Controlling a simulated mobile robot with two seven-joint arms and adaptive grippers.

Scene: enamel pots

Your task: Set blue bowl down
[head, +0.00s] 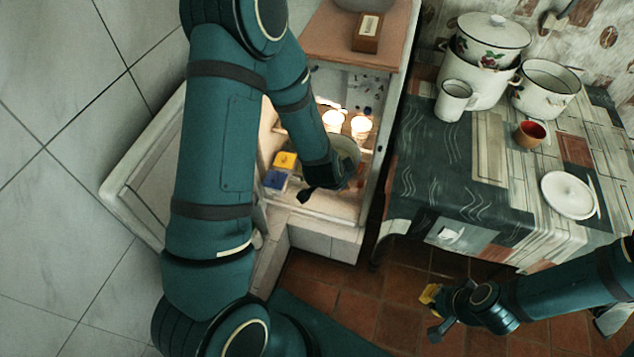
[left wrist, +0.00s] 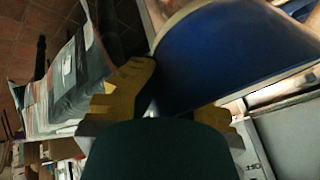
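The bowl (head: 346,152) is inside the open cabinet in the head view, partly hidden by my left gripper. In the left wrist view the blue bowl (left wrist: 230,50) shows a blue surface and a cream rim. My left gripper (head: 322,188) is at the bowl's near side. Its yellow fingers (left wrist: 172,103) stand well apart, with the bowl's edge between them; I see no clear grip on it. Whether the bowl rests fully on the surface is hidden. My right gripper (head: 437,312) is low over the tiled floor, away from the bowl; its finger opening is unclear.
A yellow and blue box (head: 280,170) stands left of the bowl in the cabinet (head: 325,215).

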